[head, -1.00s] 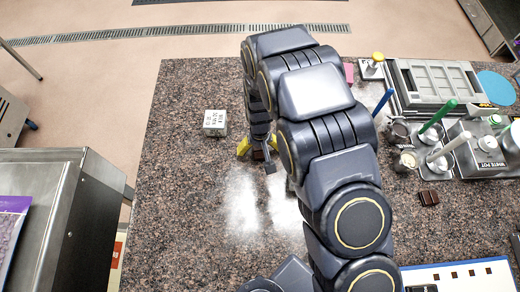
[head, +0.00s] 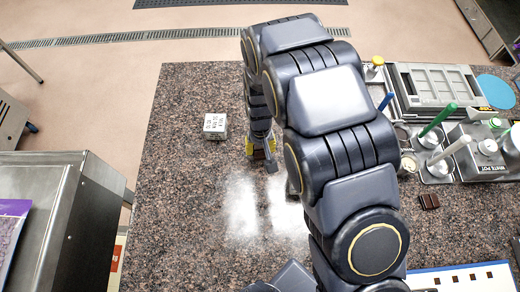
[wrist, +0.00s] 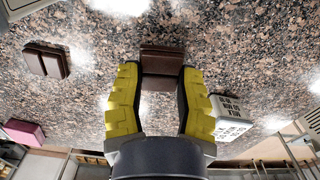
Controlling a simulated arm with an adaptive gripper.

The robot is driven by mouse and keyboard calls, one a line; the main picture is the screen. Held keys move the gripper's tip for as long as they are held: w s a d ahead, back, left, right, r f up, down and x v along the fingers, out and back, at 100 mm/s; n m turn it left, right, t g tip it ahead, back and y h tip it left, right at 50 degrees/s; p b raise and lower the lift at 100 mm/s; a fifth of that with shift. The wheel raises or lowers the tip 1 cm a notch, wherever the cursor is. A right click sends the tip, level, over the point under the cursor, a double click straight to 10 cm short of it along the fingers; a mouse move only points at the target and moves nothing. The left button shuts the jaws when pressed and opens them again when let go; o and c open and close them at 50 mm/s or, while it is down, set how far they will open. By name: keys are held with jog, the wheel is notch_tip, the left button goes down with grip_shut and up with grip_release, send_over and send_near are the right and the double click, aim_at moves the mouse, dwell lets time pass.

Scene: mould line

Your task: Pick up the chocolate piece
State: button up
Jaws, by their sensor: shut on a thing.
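A dark brown chocolate piece (wrist: 161,62) lies between the yellow fingertips of my gripper (wrist: 158,75) in the wrist view. My gripper is shut on it, with a finger against each side. In the head view the chocolate piece (head: 259,155) shows as a small brown patch between the fingers of my gripper (head: 260,148), low over the speckled stone counter (head: 190,190). I cannot tell if it still touches the counter. My arm hides part of the counter to the right.
A white printed block (head: 215,126) stands left of my gripper. Another chocolate piece (head: 429,201) lies at the right, near a pot unit (head: 478,155) and a grey mould tray (head: 435,88). A pink block (wrist: 24,132) shows in the wrist view. The counter's left side is clear.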

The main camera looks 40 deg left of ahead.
jog(key=s+d+r, duration=0.7)
jog(key=d+r, duration=0.2)
jog(key=d, duration=0.2)
jog(key=shift+d+r, duration=0.25)
jog(key=shift+d, duration=0.1)
